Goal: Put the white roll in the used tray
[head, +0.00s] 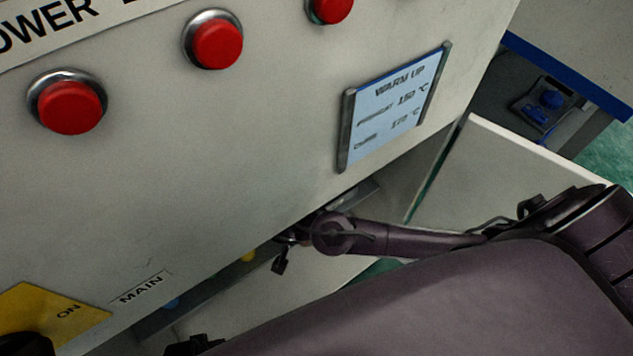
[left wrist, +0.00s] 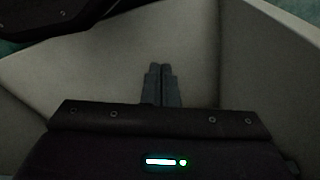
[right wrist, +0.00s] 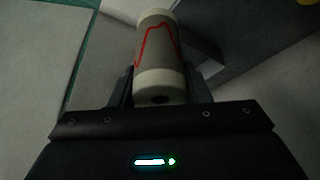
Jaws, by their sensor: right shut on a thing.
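The white roll (right wrist: 158,52) fills the upper middle of the right wrist view. It has pale ends, a grey band and a red curved line. My right gripper (right wrist: 160,84) is shut on it, one finger on each side. The roll cannot be made out in the head view, where a dark arm reaches in from the right below the panel. My left gripper (left wrist: 160,84) is shut with its fingers together and nothing between them. No used tray can be made out for sure in any view.
A light machine panel (head: 200,160) with red buttons (head: 70,107) and a warm up sign (head: 395,105) fills much of the head view. A dark holder with blue items (head: 545,101) sits at the upper right. Pale walls surround my left gripper. A grey ledge (right wrist: 205,45) lies beyond the roll.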

